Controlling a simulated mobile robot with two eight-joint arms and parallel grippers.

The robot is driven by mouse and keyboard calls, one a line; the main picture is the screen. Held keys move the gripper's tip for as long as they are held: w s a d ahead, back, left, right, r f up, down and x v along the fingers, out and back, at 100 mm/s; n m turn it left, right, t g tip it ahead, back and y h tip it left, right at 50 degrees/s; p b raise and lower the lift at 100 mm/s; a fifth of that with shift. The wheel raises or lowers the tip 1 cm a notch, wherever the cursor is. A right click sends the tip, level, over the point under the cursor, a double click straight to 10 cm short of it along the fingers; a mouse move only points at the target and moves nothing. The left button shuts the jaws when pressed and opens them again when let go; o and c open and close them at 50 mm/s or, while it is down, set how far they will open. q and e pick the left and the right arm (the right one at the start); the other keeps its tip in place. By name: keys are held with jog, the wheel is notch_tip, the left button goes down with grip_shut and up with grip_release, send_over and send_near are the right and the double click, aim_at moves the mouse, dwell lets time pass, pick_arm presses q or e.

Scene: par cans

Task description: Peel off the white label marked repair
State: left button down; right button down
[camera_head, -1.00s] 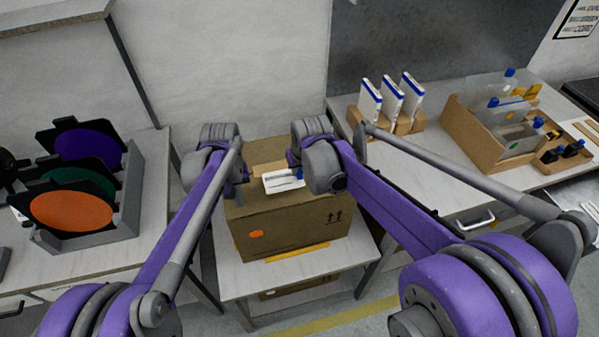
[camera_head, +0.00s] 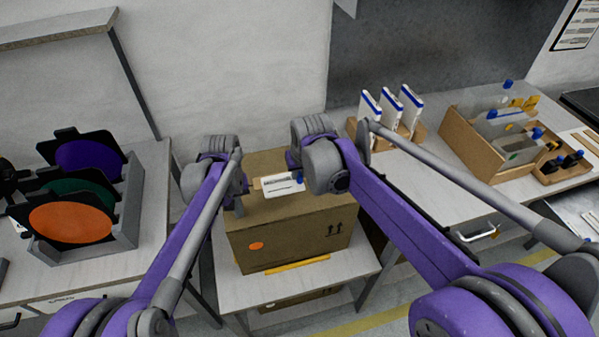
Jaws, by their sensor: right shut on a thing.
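A white label (camera_head: 283,186) with dark print and a blue tab (camera_head: 298,178) at its right end is at the top of a cardboard box (camera_head: 290,238). The print is too small to read. My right gripper (camera_head: 304,180) is shut at the blue tab end of the label, mostly hidden behind its own wrist. I cannot tell how much of the label still touches the box. My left gripper (camera_head: 240,205) is over the left part of the box top, left of the label. Its fingers are too hidden to tell whether they are open.
The box stands on a small table (camera_head: 345,268) with an orange dot and arrows on its front. A grey rack (camera_head: 128,215) with coloured round filters is on the left. White upright packs (camera_head: 390,108) and a wooden bin (camera_head: 470,140) are on the right.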

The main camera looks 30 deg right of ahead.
pick_arm(q)
notch_tip(320, 180, up, 7)
jog(key=shift+f, duration=0.1)
dwell(0.5)
dwell(0.4)
